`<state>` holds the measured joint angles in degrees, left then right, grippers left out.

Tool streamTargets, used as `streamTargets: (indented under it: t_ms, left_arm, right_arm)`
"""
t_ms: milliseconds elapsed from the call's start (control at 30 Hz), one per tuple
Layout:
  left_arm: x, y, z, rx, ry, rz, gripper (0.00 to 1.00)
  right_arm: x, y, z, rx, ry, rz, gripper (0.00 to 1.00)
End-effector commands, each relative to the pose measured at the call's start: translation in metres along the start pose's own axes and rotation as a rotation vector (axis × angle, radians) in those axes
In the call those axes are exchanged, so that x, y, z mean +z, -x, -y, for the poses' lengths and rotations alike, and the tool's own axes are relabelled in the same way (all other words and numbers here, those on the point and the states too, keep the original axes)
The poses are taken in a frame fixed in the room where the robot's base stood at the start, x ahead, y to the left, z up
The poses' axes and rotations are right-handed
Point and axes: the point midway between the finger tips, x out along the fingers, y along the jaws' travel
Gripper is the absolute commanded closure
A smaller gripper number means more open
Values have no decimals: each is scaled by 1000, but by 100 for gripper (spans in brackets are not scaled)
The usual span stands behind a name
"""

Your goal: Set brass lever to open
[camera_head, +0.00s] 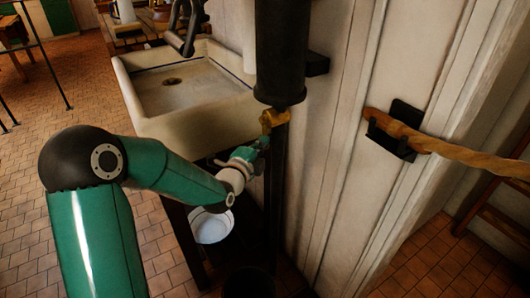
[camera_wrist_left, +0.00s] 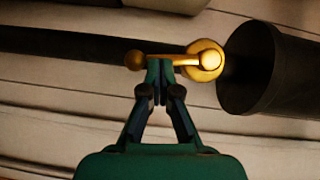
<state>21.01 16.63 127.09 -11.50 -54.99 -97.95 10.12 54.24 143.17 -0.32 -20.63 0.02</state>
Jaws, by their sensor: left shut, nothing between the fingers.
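The brass lever (camera_wrist_left: 180,60) sits on a round brass valve body (camera_wrist_left: 207,60) below a thick dark cylinder (camera_wrist_left: 265,68). In the left wrist view the lever runs sideways in line with the dark pipe (camera_wrist_left: 60,43), its knob at the left. My left gripper (camera_wrist_left: 160,68) is shut, with its fingertips together at the lever near the knob; I cannot tell whether they touch it. In the head view my left gripper (camera_head: 262,142) is beside the brass valve (camera_head: 272,118) and partly hides the lever.
A stone sink (camera_head: 190,118) stands behind my left arm, with a white bucket (camera_head: 211,226) beneath it. A thick rope (camera_head: 455,151) runs from a black wall bracket (camera_head: 398,130) at the right. Open tiled floor (camera_head: 38,180) lies at the left.

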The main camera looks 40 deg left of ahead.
Motion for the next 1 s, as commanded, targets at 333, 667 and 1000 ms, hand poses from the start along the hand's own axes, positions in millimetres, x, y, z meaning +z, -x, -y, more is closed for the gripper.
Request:
streamTargets:
  t_ms: [333,667,1000]
  left_arm:
    - [2,-2,0,-19,-29,-1,100]
    - [-6,3,-3,-20,-28,-3,100]
    - [-24,59,-3,-21,-29,4,100]
  right_arm:
    - [0,-11,-4,0,0,0,60]
    - [0,-18,-6,0,0,0,60]
    - [0,-33,-12,0,0,0,60]
